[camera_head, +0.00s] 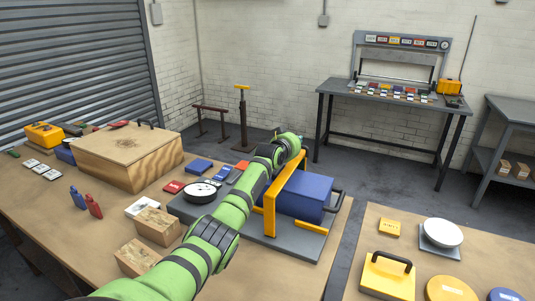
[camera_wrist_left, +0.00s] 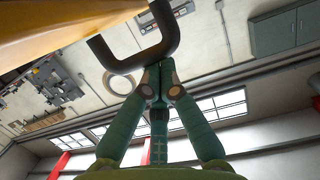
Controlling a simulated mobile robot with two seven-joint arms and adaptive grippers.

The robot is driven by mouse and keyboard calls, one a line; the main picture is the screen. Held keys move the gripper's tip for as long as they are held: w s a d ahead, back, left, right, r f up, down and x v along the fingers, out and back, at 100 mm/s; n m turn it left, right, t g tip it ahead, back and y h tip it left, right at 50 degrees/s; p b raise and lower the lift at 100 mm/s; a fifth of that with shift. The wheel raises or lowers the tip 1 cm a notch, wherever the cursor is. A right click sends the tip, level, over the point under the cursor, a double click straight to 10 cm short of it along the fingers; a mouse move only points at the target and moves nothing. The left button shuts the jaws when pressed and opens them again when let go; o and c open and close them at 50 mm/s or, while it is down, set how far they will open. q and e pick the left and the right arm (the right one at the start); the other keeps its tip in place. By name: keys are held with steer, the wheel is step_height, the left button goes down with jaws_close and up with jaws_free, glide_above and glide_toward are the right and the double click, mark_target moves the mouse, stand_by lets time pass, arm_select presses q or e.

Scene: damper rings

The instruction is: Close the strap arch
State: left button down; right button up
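The strap arch (camera_head: 269,208) is a yellow frame standing up on a grey base plate (camera_head: 290,245), beside a blue box (camera_head: 312,192) with a black side handle. My left arm reaches across the table, and my left gripper (camera_head: 297,145) is at the top of the arch; its fingers are hard to make out there. In the left wrist view, the green fingers (camera_wrist_left: 159,76) come together at a black U-shaped handle (camera_wrist_left: 122,65), next to a yellow surface (camera_wrist_left: 60,28) of the arch. They look shut on its bar. My right gripper is not in view.
A yellow bar (camera_head: 310,227) lies on the plate in front of the box. A black round dish (camera_head: 200,192), wooden blocks (camera_head: 158,226) and a large wooden box (camera_head: 130,155) stand to the left. Another table (camera_head: 470,260) stands right, across a gap.

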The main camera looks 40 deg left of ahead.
arm_select(q)
steer(key=shift+w+f, duration=0.1)
steer(key=shift+f, duration=0.15)
steer(key=shift+r, duration=0.1)
